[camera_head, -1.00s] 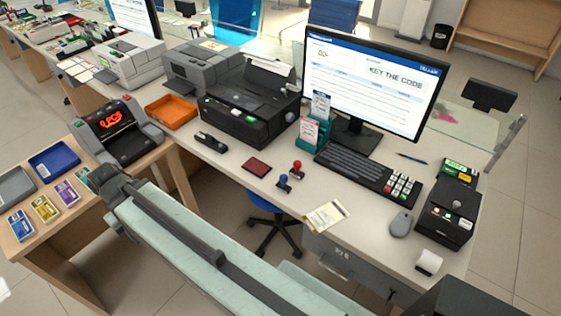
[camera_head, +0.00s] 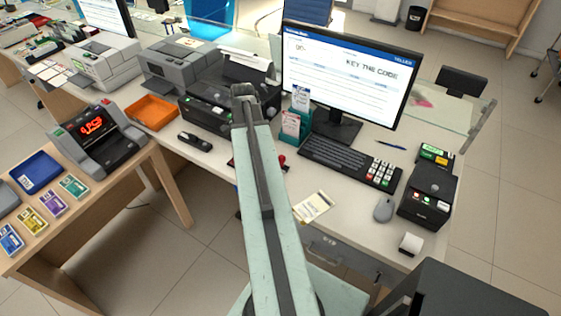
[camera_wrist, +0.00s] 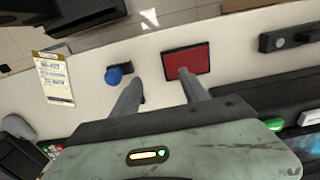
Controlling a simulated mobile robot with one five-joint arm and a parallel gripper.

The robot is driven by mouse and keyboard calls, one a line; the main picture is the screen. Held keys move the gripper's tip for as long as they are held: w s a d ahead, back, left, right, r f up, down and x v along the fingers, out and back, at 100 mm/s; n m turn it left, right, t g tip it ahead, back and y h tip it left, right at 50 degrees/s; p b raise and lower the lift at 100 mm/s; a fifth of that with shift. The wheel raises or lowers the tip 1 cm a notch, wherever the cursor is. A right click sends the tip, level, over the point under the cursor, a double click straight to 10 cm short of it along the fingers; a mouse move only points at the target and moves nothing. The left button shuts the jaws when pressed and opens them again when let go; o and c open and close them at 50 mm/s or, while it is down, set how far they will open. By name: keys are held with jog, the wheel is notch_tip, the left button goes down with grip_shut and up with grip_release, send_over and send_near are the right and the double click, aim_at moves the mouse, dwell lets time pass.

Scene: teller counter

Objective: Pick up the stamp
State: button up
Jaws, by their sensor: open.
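A blue-topped stamp (camera_wrist: 114,75) stands on the counter in the wrist view, left of my gripper (camera_wrist: 160,77). My gripper is open and empty, its two fingers spread over the pale counter. The left finger's tip appears close to the stamp, but I cannot tell if they touch. A red ink pad (camera_wrist: 188,60) lies by the right finger's tip. In the head view, a red-topped stamp (camera_head: 282,160) shows just right of my arm, partly hidden. My arm hides the blue stamp there, and I do not see the red stamp in the wrist view.
A stapler (camera_head: 195,142) lies left of my arm. A paper slip (camera_head: 313,206), keyboard (camera_head: 340,160) and teal card holder (camera_head: 295,127) are to its right. A black printer (camera_head: 205,107) and monitor (camera_head: 345,75) stand behind.

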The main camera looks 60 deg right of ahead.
aim_at(282, 156)
jog(key=s+d+m, duration=0.1)
jog(key=s+d, duration=0.1)
jog(key=s, duration=0.1)
jog(key=s+d+m, duration=0.2)
jog(key=d, duration=0.1)
jog(key=s+d+r+m, duration=0.1)
jog(key=s+d, duration=0.2)
jog(key=shift+s+d, duration=0.15)
jog(key=shift+s, duration=0.15)
jog(key=f+b, duration=0.7)
jog(key=f, duration=0.1)
jog(key=shift+s+a+b, duration=0.15)
jog(key=shift+a+b, duration=0.15)
jog(key=shift+b, duration=0.05)
jog(key=shift+r, duration=0.1)
jog(key=shift+c, duration=0.2)
grip_shut()
jog(key=shift+r, duration=0.1)
